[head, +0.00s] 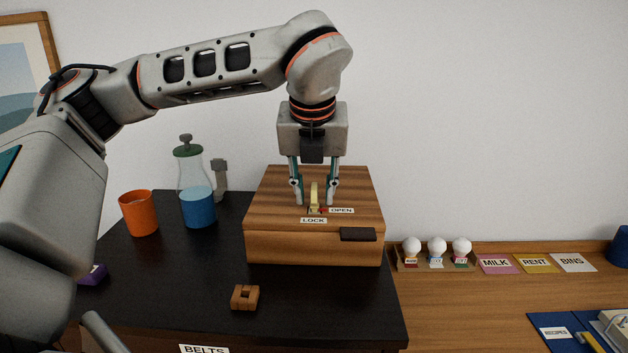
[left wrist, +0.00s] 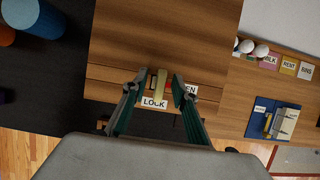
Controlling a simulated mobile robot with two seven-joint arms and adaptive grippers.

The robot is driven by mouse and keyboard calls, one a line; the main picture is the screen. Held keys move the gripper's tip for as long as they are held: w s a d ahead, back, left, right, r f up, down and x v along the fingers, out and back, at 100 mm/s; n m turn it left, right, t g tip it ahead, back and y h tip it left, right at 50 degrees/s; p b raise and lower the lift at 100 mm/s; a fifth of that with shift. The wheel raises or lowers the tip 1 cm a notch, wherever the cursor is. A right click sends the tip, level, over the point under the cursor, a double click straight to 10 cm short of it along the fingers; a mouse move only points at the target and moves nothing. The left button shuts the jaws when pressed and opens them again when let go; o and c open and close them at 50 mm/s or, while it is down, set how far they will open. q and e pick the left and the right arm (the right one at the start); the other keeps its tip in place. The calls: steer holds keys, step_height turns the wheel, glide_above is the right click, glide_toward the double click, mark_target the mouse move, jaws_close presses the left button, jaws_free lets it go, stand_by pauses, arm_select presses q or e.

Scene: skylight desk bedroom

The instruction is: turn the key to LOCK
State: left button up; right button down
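A wooden box (head: 265,220) stands on the dark desk top. A yellow key (head: 314,190) stands up from its top, beside a white LOCK label (head: 314,220) and an OPEN label (head: 342,210). In the left wrist view the key (left wrist: 160,84) is a narrow bar with its lower end near the LOCK label (left wrist: 154,103); the OPEN label is partly hidden by a finger. My left gripper (head: 315,202) points down over the box, one finger on each side of the key. Its fingers (left wrist: 157,87) are open, with gaps beside the key. My right gripper is not in view.
A small wooden block (head: 245,298) lies in front. Several bulbs, cards and a blue folder (head: 560,335) are on the lower surface at right.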

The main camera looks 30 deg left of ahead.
arm_select(q)
jaws_close()
